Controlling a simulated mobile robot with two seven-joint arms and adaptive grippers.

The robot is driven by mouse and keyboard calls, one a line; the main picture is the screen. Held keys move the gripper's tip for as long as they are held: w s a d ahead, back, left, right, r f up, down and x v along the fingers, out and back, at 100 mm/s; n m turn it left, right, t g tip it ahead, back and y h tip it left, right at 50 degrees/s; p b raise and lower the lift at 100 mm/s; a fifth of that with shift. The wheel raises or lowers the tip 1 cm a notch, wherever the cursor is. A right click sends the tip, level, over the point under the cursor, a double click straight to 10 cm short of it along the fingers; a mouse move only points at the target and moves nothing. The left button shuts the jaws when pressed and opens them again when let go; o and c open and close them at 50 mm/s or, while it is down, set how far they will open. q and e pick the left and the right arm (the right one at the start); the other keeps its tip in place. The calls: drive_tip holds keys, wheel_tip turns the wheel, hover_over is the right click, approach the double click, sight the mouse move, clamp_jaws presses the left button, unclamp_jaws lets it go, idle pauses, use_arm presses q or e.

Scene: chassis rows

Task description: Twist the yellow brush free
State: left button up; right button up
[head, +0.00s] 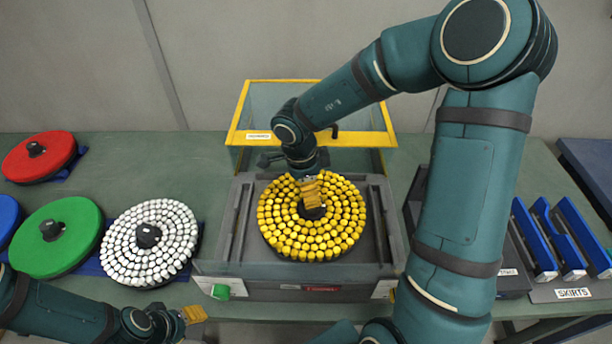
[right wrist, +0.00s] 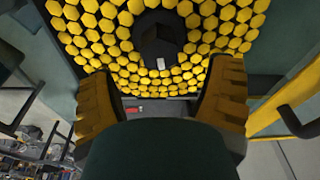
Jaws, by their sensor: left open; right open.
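The yellow brush (head: 280,240) is a round disc of yellow tufts with a black hub, lying on the grey machine bed. In the right wrist view the yellow brush (right wrist: 100,45) fills the top, with its black hub (right wrist: 158,38) near the top middle. My right gripper (head: 312,188) is over the hub in the head view, partly hiding it. In the right wrist view my right gripper (right wrist: 163,75) is open, its tan fingers wide apart with nothing between them. Whether the fingers touch the brush, I cannot tell. My left gripper (head: 194,314) is open and empty at the lower left.
A yellow-framed clear guard (head: 260,137) stands behind the machine (head: 340,285). A white brush (head: 125,245) and green (head: 72,245), red (head: 55,168) and blue (head: 5,215) discs lie left. Blue parts (head: 550,235) stand right, by the label SKIRTS. My right arm spans the middle right.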

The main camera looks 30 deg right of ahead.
sight(311, 211)
drive_tip(key=f, duration=0.2)
drive_tip(key=f+b, duration=0.1)
drive_tip(key=f, duration=0.1)
drive_tip(key=d+f, duration=0.1)
drive_tip(key=f, duration=0.1)
drive_tip(key=shift+s+f+b, duration=0.2)
drive_tip(key=shift+f+b, duration=0.2)
clamp_jaws()
